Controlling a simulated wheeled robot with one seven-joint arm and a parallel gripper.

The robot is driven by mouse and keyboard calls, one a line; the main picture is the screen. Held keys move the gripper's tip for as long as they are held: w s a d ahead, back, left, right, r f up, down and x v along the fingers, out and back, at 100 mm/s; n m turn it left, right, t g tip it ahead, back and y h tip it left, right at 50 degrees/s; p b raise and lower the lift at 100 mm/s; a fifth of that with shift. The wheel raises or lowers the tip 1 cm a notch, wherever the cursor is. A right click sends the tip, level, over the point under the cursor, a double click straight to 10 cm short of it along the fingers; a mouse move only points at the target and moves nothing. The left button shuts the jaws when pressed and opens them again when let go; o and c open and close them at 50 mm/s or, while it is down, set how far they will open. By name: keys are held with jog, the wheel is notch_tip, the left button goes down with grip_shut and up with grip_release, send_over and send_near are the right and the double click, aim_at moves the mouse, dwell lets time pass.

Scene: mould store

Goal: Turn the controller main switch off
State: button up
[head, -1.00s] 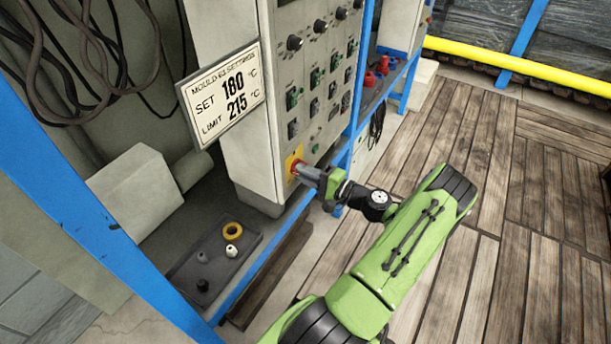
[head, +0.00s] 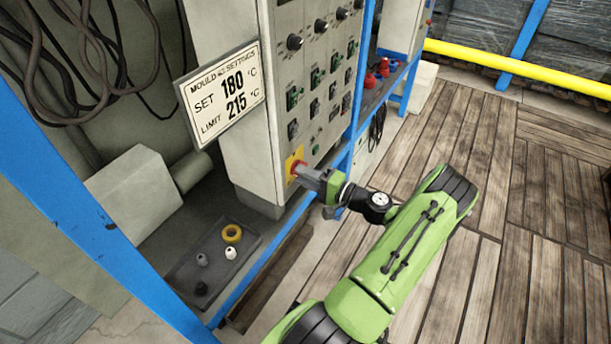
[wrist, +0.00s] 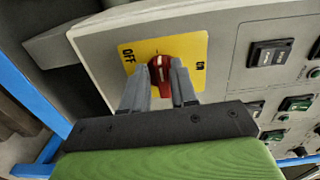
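The main switch is a red rotary knob (wrist: 160,70) on a yellow plate (wrist: 191,48) at the lower end of the controller cabinet's front. In the wrist view OFF is printed at the plate's left and ON at its right. A pale mark shows on the knob's face; I cannot tell for sure which word it points to. My gripper (wrist: 160,88) has its two grey fingers on either side of the knob, closed against it. In the head view my gripper (head: 307,176) reaches the yellow plate (head: 292,166) and its fingers hide most of the knob.
The controller cabinet (head: 233,158) carries rows of dials and switches above. A settings sign (head: 222,94) hangs at its left. A dark tray (head: 222,262) with a yellow ring and small parts lies below. Blue frame posts (head: 85,205) stand nearby. The wooden floor at right is clear.

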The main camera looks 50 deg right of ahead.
jog(key=shift+o, duration=1)
jog(key=s+d+p, duration=0.1)
jog(key=s+p, duration=0.1)
jog(key=s, duration=1.3)
jog(key=shift+s+d, duration=0.2)
jog(key=shift+s, duration=0.15)
